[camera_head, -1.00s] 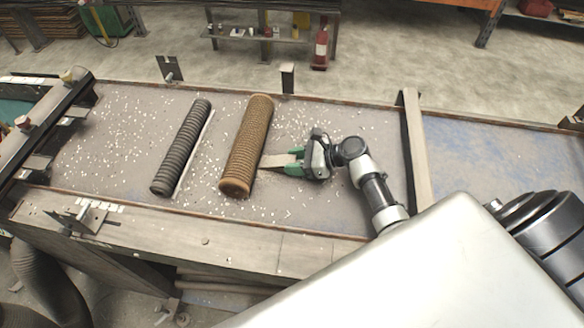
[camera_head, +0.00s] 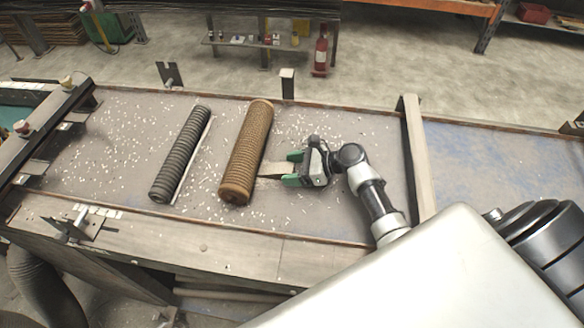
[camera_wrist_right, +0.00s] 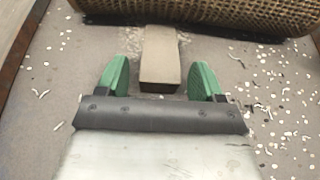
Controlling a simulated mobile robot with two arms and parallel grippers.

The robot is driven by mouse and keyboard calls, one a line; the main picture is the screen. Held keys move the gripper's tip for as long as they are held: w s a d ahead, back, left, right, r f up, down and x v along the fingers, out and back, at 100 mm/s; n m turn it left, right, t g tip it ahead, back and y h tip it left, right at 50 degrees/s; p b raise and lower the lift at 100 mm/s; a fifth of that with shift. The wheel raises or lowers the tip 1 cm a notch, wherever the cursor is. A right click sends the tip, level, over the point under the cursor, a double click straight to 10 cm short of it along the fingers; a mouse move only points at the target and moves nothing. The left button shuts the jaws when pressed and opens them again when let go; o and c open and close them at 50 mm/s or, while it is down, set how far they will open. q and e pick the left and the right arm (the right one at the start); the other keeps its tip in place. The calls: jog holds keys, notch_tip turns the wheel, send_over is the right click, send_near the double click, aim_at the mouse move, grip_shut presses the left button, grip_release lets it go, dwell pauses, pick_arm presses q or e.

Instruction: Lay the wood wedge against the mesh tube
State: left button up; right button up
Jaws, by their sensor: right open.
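The mesh tube (camera_head: 247,150) is a brown woven cylinder lying on the bench in the head view. Its side crosses the top of the right wrist view (camera_wrist_right: 230,12). The wood wedge (camera_head: 272,169) is a small flat tan block on the bench to the right of the tube. In the wrist view the wedge (camera_wrist_right: 160,57) points at the tube, and its far end appears to touch the tube's underside. My right gripper (camera_head: 291,168) is open, with its green fingers (camera_wrist_right: 158,80) on either side of the wedge and a gap on both sides. My left gripper is not in view.
A dark ribbed tube (camera_head: 181,153) lies left of the mesh tube, beside a thin pale strip. White chips are scattered over the bench. A raised crossbar (camera_head: 415,155) stands right of my right arm. A low rim (camera_head: 330,108) edges the bench.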

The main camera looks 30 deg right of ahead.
jog(key=p+v, duration=0.6)
jog(key=v, duration=0.5)
jog(key=shift+r, duration=0.15)
jog(key=shift+s+d+p, duration=0.2)
jog(key=shift+d+p, duration=0.1)
jog(key=shift+d, duration=0.05)
